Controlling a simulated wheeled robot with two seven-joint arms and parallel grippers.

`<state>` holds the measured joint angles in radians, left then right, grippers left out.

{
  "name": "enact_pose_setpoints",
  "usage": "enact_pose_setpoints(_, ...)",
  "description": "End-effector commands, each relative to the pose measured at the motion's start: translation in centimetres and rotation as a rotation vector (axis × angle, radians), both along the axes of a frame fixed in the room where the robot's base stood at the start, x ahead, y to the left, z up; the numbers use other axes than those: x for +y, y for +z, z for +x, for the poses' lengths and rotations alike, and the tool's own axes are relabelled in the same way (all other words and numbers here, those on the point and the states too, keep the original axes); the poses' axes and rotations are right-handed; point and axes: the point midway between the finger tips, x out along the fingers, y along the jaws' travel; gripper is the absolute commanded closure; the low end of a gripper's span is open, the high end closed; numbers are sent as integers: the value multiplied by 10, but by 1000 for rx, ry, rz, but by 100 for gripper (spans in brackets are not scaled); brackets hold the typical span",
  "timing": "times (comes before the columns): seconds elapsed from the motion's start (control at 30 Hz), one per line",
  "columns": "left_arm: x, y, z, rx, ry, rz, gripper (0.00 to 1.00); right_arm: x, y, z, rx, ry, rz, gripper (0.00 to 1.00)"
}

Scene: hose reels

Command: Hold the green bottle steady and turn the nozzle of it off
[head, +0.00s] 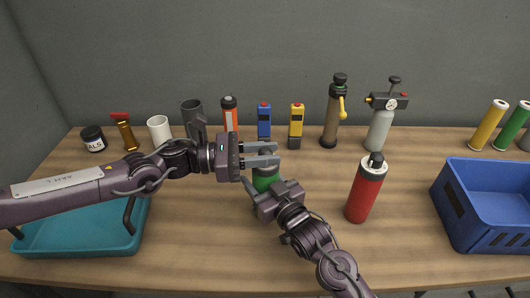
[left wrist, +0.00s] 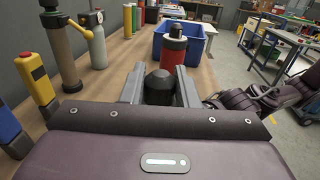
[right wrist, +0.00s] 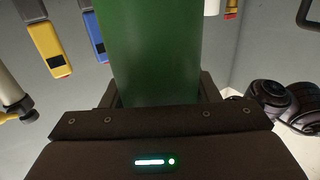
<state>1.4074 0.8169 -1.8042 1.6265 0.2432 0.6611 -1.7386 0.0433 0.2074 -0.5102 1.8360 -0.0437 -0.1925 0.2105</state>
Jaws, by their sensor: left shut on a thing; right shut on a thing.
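The green bottle (head: 264,182) stands upright on the table in the middle of the head view, partly hidden by my grippers. In the right wrist view its green body (right wrist: 150,50) fills the middle, between the fingers. My right gripper (head: 267,187) is shut on that body from the front. My left gripper (head: 274,154) reaches in from the left at the bottle's top and is shut on its dark nozzle. In the left wrist view the nozzle (left wrist: 159,86) is a dark rounded cap between the two fingers.
A red bottle (head: 365,193) with a black top stands close on the right. A blue crate (head: 458,212) is at the far right, a teal tray (head: 75,237) at the left under my left arm. Behind stand yellow (head: 296,127) and blue (head: 264,122) devices and several other items.

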Motion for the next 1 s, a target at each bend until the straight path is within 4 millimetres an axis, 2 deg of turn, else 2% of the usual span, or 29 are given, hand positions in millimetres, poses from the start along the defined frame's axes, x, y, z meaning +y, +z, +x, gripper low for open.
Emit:
enact_pose_setpoints(0.7,-2,0,1,1,-643,-1,95,2,1,-1,-2,5,0,76)
enact_pose_setpoints(1.0,-2,0,1,0,-829,-2,95,2,1,-1,-3,5,-1,76)
